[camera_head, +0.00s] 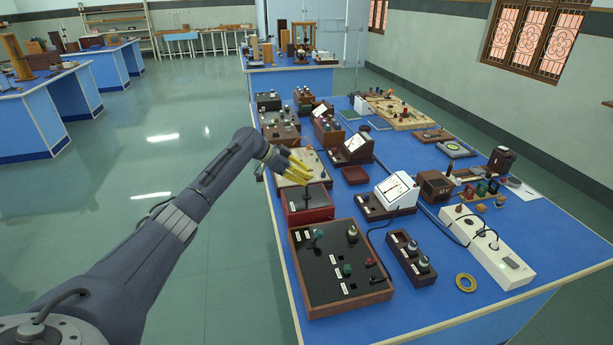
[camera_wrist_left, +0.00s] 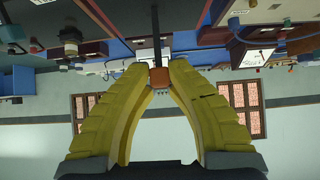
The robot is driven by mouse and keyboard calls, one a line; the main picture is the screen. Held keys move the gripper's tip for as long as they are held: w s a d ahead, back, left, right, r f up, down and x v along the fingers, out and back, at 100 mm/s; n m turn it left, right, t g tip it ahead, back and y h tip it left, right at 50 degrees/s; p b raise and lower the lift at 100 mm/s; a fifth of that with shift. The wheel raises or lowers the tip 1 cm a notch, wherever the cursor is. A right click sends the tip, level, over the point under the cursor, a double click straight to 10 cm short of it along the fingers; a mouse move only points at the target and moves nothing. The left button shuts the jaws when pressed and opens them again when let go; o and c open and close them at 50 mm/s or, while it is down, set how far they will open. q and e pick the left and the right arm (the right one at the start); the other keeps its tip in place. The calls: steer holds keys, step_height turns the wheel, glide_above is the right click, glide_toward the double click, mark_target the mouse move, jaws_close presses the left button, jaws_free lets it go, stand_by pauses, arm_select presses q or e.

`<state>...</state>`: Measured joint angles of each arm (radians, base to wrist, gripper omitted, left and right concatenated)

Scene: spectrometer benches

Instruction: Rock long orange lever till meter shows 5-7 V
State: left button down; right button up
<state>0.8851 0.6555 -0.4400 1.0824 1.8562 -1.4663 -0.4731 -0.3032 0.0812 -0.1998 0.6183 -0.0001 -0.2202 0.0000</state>
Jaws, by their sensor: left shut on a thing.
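My left gripper (camera_head: 306,176) has yellow fingers and is above a dark red box with a black top (camera_head: 292,202). In the left wrist view my left gripper (camera_wrist_left: 160,76) is shut on the orange tip of a lever (camera_wrist_left: 160,80). The lever's thin dark rod (camera_wrist_left: 155,35) runs from that tip to the box. In the head view the fingers hide the orange tip. A white-faced meter (camera_head: 397,188) stands on a dark base to the right of the box; its needle reading is too small to tell. My right gripper is not in view.
A large black-topped wooden panel (camera_head: 335,262) with knobs stands in front of the red box. A two-knob brown box (camera_head: 411,256), a white power strip (camera_head: 487,246) and a yellow ring (camera_head: 465,283) are to the right. Another meter (camera_head: 356,144) stands behind.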

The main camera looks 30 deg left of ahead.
arm_select(q)
steer(key=shift+s+a+f, duration=0.15)
steer(key=shift+a+f, duration=0.05)
steer(key=shift+f, duration=0.15)
steer(key=c, duration=1.5)
jaws_free()
steer(key=shift+o, duration=1.1)
steer(key=shift+r, duration=0.2)
steer(key=v, duration=1.2)
